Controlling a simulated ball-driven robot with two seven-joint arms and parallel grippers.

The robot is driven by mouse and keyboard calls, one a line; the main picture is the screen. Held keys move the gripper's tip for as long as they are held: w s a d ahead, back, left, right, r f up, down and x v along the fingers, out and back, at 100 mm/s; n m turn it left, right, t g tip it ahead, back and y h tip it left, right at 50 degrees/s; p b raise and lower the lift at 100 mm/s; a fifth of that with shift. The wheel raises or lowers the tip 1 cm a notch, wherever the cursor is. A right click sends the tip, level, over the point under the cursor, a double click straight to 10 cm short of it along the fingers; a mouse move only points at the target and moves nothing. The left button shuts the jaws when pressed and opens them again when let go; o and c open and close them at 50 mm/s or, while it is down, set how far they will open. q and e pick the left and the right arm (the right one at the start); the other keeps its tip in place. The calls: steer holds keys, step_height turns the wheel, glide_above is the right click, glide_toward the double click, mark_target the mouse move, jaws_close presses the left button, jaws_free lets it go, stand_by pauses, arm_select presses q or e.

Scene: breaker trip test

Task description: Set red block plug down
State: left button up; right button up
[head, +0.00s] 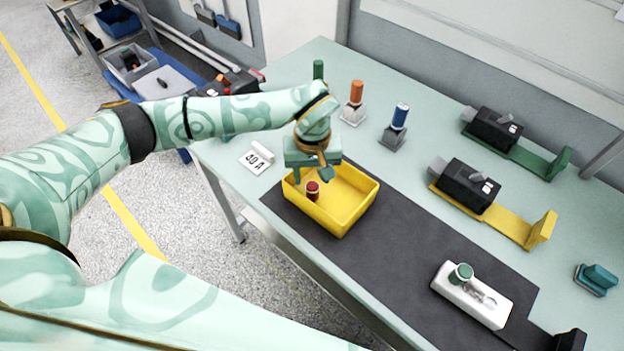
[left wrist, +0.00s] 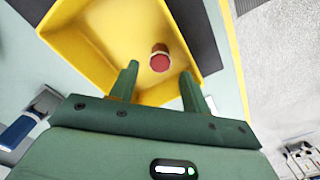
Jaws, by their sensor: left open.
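The red block plug (head: 312,190) stands in the yellow tray (head: 364,197), near its left end. In the left wrist view the plug (left wrist: 160,58) shows its red top between and beyond my fingertips, inside the tray (left wrist: 88,38). My left gripper (head: 314,175) is above the tray's left part, close to the plug. In the left wrist view the gripper (left wrist: 158,78) is open, with nothing between its fingers. My right gripper is not in view.
Green (head: 318,70), orange (head: 356,93) and blue (head: 400,116) plugs stand behind the tray. A white label (head: 257,157) lies left of it. Black breakers on green (head: 495,128) and yellow (head: 467,185) bases stand right. The dark mat (head: 410,255) is mostly clear, with a white fixture (head: 460,295) near its right end.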

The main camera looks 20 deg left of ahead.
mark_target(312, 185)
arm_select(q)
step_height(312, 185, up, 9)
steer(key=shift+p, duration=0.4)
steer(key=shift+r, duration=0.1)
